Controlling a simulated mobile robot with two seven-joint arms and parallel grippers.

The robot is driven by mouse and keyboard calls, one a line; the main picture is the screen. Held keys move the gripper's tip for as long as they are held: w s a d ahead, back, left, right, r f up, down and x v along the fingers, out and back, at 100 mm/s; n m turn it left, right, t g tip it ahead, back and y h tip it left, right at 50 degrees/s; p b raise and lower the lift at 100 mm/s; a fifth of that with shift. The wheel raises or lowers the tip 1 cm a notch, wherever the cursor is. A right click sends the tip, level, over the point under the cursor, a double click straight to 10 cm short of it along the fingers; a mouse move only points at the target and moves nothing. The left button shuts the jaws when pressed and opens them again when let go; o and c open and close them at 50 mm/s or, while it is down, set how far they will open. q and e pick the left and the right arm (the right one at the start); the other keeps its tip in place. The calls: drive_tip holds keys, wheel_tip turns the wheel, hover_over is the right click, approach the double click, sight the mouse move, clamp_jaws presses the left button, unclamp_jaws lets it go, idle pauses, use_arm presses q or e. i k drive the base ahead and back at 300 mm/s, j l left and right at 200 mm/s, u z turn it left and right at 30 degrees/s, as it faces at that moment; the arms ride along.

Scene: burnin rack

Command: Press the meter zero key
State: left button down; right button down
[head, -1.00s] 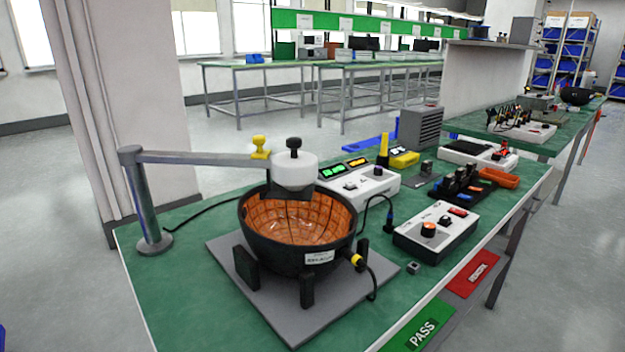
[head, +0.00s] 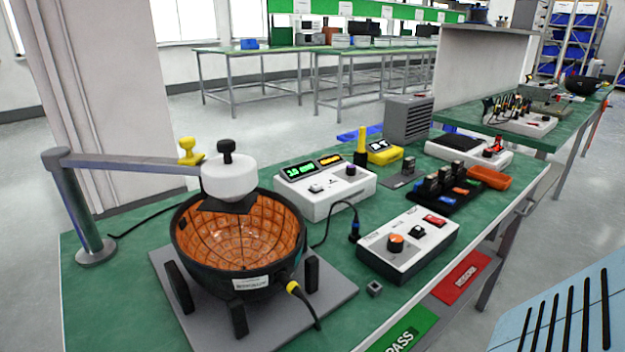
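The likely meter (head: 325,192) is a white box with two lit displays, one green (head: 300,170) and one amber (head: 330,160). It sits on the green bench behind the dark bowl. Neither of my grippers is in view.
A dark bowl (head: 212,283) with a copper-coloured inside stands in front of the meter, under a white head (head: 229,177) on a grey arm. A white control box (head: 408,245) with an orange knob is at the right. Bare green bench (head: 385,205) lies between.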

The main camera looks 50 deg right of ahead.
sight(315, 186)
drive_tip(key=k+l, duration=0.1)
drive_tip(key=l, duration=0.6)
drive_tip(key=l+u, duration=0.15)
drive_tip(key=l, duration=0.6)
drive_tip(key=k, duration=0.05)
